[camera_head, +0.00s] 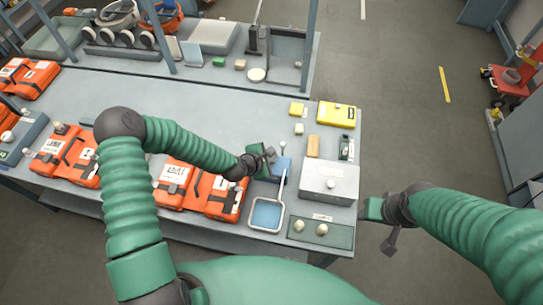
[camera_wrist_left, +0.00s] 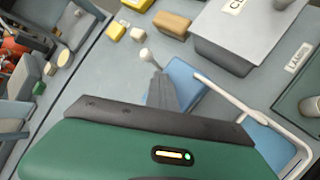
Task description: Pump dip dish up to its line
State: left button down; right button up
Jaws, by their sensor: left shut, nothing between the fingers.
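The dip dish (camera_head: 251,228) is a square pan with a pale rim and blue inside, near the table's front edge. A white bar (camera_head: 281,187) runs from its corner toward a blue block (camera_head: 283,166); the block also shows in the left wrist view (camera_wrist_left: 198,82). A thin lever with a pale round knob (camera_head: 283,146) rises by the block; the knob also shows in the left wrist view (camera_wrist_left: 146,55). My left gripper (camera_head: 269,154) is shut and empty, just beside the block and lever.
A grey lidded box (camera_head: 328,184) stands right of the block, with a green tray (camera_head: 321,232) holding two pale knobs in front. Orange cases (camera_head: 190,187) lie to the left. A yellow case (camera_head: 336,114) and small blocks lie behind.

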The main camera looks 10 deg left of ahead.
pick_arm(q)
jog(key=shift+a+r+p, duration=0.35)
jog(key=shift+r+p, duration=0.2)
jog(key=shift+r, duration=0.3)
jog(key=shift+a+r, duration=0.2)
jog(key=shift+r, duration=0.1)
notch_tip(320, 180, up, 5)
jog(key=p, duration=0.4)
